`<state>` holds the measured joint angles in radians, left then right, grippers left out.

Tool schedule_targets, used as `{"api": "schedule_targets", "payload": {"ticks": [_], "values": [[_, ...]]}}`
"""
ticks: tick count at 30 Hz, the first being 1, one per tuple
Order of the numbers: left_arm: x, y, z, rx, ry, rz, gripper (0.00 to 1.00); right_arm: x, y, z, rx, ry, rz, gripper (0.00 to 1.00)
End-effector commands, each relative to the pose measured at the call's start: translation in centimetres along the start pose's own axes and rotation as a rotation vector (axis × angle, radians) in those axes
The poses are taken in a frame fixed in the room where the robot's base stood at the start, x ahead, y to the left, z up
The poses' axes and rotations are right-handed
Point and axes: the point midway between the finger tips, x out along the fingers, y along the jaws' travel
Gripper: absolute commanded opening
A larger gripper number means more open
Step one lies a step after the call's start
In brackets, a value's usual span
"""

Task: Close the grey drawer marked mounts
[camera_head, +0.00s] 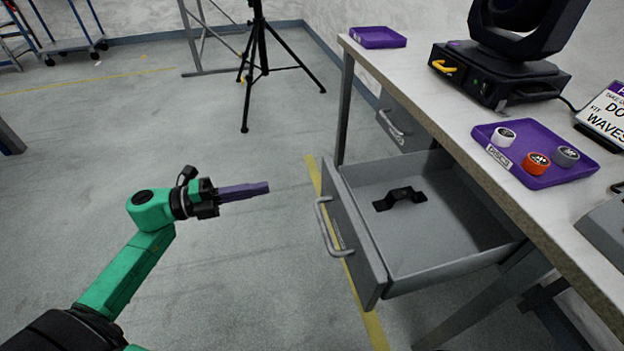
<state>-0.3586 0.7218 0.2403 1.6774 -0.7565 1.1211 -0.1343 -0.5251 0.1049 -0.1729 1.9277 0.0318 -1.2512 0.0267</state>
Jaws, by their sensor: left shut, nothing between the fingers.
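A grey drawer (363,247) stands pulled out from under the workbench, its front facing left toward my arm. A silver bar handle (328,228) is on its front. A small label beside the handle is too small to read. A black bracket (399,198) lies inside on the drawer floor. My left gripper (262,188), with purple fingers on a green arm, is shut and empty. It is to the left of the drawer front, apart from it, with a clear gap to the handle. My right gripper is not in view.
The workbench top (440,120) overhangs the drawer. On it are a purple tray (540,178) with several small discs, a moving-head light (500,75) and another purple tray (378,37). A second drawer (400,122) is farther back. A black tripod (258,60) stands behind. The floor left of the drawer is clear.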

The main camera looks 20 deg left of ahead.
Motion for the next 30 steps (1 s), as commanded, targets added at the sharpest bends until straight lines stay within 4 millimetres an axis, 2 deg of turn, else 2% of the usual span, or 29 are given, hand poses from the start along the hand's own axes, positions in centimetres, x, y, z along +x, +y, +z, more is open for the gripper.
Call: {"api": "schedule_targets", "payload": {"ticks": [9,15,19,30], "values": [[7.1,-0.1,0.1,-0.001,-0.001,-0.007,0.00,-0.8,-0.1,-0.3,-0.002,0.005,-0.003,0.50],[10.4,0.0,0.1,-0.005,-0.003,-0.005,0.00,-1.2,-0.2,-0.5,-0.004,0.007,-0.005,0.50],[11.2,0.0,0.1,-0.005,-0.003,-0.004,0.00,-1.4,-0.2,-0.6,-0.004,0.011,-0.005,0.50],[11.4,0.0,0.1,-0.005,-0.002,-0.003,0.00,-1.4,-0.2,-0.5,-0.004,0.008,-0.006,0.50]]}}
